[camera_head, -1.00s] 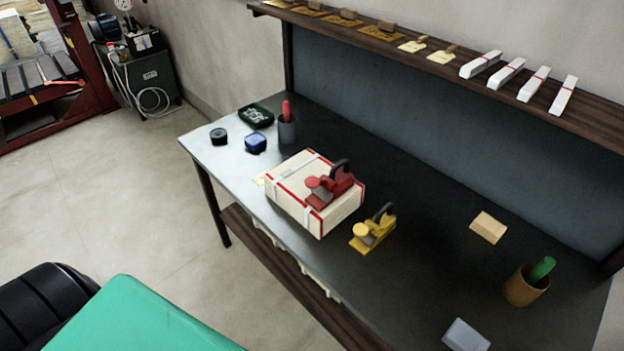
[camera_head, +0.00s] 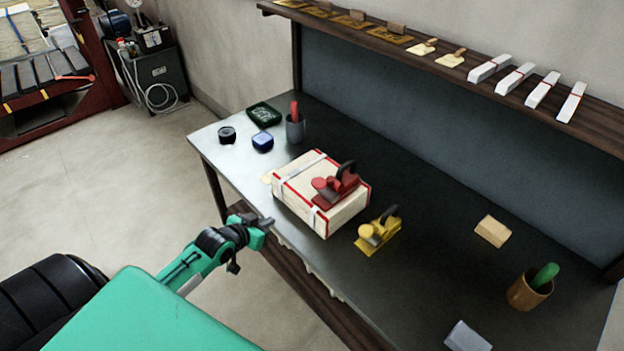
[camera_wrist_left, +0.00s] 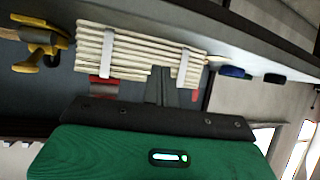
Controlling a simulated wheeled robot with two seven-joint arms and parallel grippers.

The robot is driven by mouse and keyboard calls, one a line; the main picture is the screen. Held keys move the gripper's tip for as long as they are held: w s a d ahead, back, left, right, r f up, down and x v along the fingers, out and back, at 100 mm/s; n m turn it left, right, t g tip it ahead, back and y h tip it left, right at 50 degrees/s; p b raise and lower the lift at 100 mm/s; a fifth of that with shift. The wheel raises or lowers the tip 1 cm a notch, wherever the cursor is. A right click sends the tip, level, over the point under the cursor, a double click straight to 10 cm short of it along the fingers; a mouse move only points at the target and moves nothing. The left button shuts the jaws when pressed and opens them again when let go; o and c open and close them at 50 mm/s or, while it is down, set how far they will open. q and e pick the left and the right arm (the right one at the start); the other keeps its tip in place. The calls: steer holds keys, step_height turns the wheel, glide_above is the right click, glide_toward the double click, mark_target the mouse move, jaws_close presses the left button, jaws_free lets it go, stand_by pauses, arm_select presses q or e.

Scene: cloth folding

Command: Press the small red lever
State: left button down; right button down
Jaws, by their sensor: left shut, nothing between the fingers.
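No separate small red lever can be made out. A red hand plane (camera_head: 335,186) with a dark handle sits on the pale wooden box (camera_head: 292,196) with red edging on the bench. A red-handled tool (camera_head: 294,110) stands in a grey cup (camera_head: 295,129) behind the box. My left gripper (camera_head: 266,223) is shut and empty near the bench's front edge, to the left of the box and apart from it. In the left wrist view, its dark fingers (camera_wrist_left: 160,87) overlap the slatted side of the box (camera_wrist_left: 130,50). My right gripper is not in view.
A yellow plane (camera_head: 374,235) lies right of the box. A blue container (camera_head: 262,141), a black round one (camera_head: 227,134) and a green tray (camera_head: 264,114) are at the bench's left end. A wooden block (camera_head: 491,231) and a brown cup (camera_head: 528,291) are at the right.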

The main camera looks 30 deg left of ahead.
arm_select(q)
steer(key=d+r+m+t+h, duration=0.1)
steer(key=d+r, duration=0.2)
steer(key=r, duration=0.7)
steer(key=d+r+m+t+h, duration=0.1)
steer(key=d+r, duration=0.3)
steer(key=r, duration=0.6)
steer(key=shift+s+r+m+h, duration=0.3)
steer(key=shift+s+h, duration=0.1)
steer(key=shift+h, duration=0.3)
steer(key=shift+w, duration=0.15)
steer(key=p, duration=0.4)
glide_above(325, 185)
steer(key=s+a, duration=0.3)
step_height(325, 185, down, 2)
steer(key=shift+w+d+f+p, duration=0.15)
steer(key=shift+f+p, duration=0.05)
steer(key=shift+f, duration=0.95)
steer(key=shift+w+d+f+p, duration=0.1)
steer(key=shift+w+f+p, duration=0.05)
steer(key=shift+f, duration=1)
